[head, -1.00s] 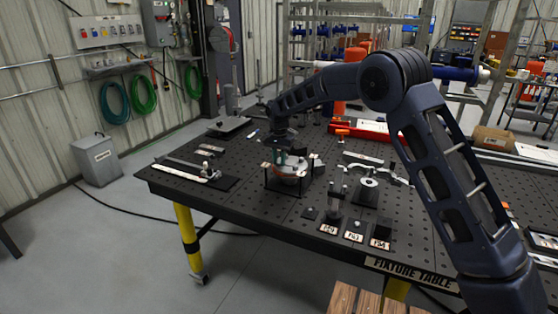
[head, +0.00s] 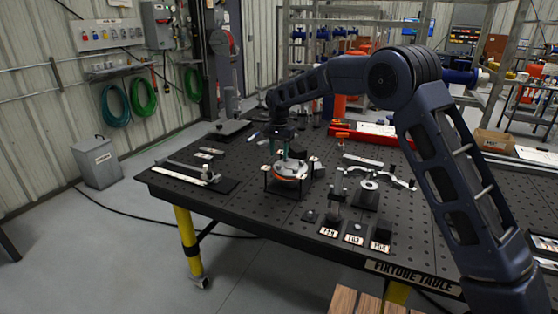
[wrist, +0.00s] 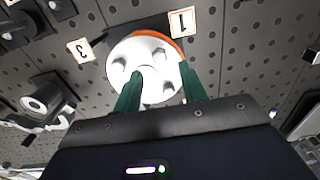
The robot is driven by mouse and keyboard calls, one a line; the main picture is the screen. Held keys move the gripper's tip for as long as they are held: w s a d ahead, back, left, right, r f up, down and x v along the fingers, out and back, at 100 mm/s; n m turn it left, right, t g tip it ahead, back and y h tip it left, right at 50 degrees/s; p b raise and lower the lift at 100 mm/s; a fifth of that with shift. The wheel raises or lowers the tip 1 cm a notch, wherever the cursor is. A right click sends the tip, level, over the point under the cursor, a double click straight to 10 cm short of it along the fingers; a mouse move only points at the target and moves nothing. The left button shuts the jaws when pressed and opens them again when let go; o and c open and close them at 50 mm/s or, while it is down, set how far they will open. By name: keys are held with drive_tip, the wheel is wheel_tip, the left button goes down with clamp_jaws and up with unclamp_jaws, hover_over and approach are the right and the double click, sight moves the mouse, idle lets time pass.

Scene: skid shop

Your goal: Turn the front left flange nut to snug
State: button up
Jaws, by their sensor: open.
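The flange (head: 290,171) is a pale round disc with an orange ring under it, held on a dark stand on the fixture table. In the wrist view the flange (wrist: 120,80) carries several raised nuts or studs, such as one nut (wrist: 118,65) at the left. I cannot tell which nut is the front left one. My gripper (head: 285,154) points down over the flange. In the wrist view my gripper (wrist: 160,82) has its green fingers apart over the near part of the disc, with nothing clearly held. Contact with a nut cannot be told.
Number cards, including a "1" card (wrist: 182,23) and a "3" card (wrist: 80,51), lie around the flange. A clamp-like fixture (head: 368,187) stands to its right, and small labelled blocks (head: 355,232) sit at the table's front. A long bar (head: 180,173) lies at left.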

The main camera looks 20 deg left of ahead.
sight(279, 165)
wheel_tip(279, 165, up, 6)
idle(0.4)
drive_tip(key=shift+d, duration=0.1)
